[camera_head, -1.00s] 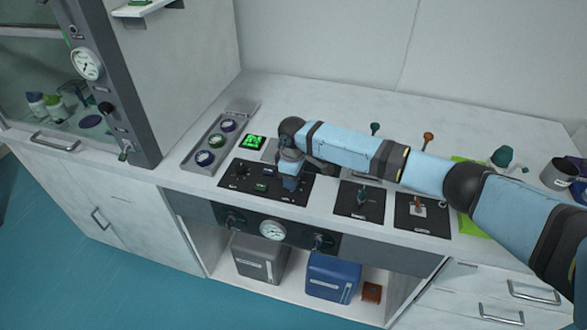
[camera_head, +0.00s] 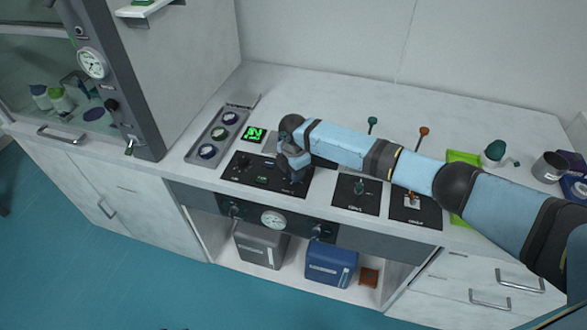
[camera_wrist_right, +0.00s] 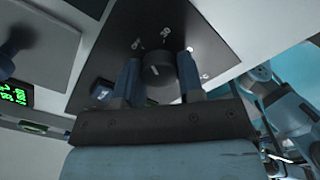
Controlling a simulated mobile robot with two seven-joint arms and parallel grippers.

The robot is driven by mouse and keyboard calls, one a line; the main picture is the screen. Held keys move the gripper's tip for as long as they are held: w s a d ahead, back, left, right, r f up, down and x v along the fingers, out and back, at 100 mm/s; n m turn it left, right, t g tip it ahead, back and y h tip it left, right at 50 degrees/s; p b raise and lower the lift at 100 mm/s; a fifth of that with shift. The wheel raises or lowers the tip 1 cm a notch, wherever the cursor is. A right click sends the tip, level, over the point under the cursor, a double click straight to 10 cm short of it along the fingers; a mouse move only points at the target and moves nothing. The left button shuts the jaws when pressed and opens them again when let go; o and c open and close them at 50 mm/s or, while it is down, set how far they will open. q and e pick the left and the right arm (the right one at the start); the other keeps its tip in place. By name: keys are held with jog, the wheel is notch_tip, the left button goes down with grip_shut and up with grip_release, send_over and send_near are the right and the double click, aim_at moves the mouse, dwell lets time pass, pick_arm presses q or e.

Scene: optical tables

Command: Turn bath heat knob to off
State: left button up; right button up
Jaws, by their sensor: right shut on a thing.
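A dark round knob (camera_wrist_right: 157,68) stands on a black control panel in the wrist view. My right gripper (camera_wrist_right: 160,74) has one blue finger on each side of it and is shut on it. A small pale mark shows on the knob's near side. My left gripper is not in view.
A green lit display (camera_head: 254,134) and a tray of round dials (camera_head: 218,135) are behind and left of the panel. Two smaller black panels (camera_head: 352,203) with levers lie to the right. Below are a gauge (camera_head: 273,220) and handles.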

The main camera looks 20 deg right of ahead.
jog(key=n, duration=0.3)
jog(key=shift+n, duration=1.2)
jog(key=o, duration=0.9)
jog(key=shift+r, duration=0.5)
notch_tip(320, 180, up, 13)
jog(key=shift+f+b, duration=0.1)
jog(key=shift+b, duration=0.2)
